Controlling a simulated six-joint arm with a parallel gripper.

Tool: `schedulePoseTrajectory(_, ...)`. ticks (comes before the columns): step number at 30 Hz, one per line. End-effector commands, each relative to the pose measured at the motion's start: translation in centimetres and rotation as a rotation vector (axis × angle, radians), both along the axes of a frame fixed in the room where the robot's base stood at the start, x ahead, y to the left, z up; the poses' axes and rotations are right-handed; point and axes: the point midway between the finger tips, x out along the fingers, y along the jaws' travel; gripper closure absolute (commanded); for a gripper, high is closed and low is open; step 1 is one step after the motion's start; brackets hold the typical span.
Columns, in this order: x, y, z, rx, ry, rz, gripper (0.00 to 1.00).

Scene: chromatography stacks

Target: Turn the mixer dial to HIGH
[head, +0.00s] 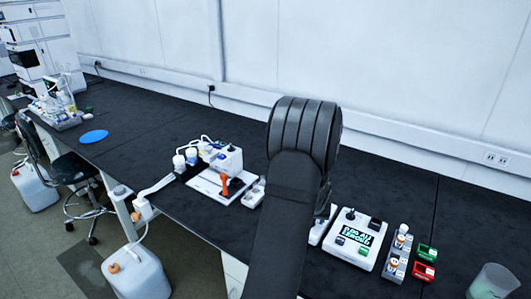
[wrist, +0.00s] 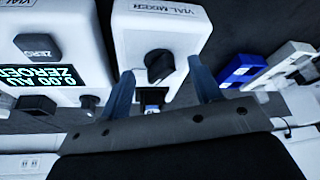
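The vial mixer (wrist: 185,32) is a white box with "VIAL MIXER" lettering, inverted in the wrist view. Its black dial (wrist: 160,66) sits on the face toward me. My gripper (wrist: 161,70) is open, with one blue-grey finger on either side of the dial. I cannot tell whether the fingers touch it. A small dark part with a bluish patch shows just below the dial, partly cut off by my gripper. The dial's setting cannot be read. In the head view my arm covers most of the mixer; a white edge (head: 317,232) shows beside it.
A white instrument (head: 358,238) with a display reading "0.00 AU ZEROED" stands close to the mixer. A vial rack (head: 396,268), green box (head: 427,252), red box (head: 424,272) and clear beaker (head: 493,282) stand to the right. Another white device (head: 225,160) stands left of my arm.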

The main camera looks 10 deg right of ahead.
Motion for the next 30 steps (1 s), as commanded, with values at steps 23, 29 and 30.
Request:
schedulePoseTrajectory(23,0.8,-0.7,16.6,0.011,0.384,0.66,0.42)
schedulePoseTrajectory(29,0.6,-0.6,16.2,0.018,0.403,0.683,0.42)
schedulePoseTrajectory(30,0.6,-0.6,15.7,0.018,0.403,0.682,0.42)
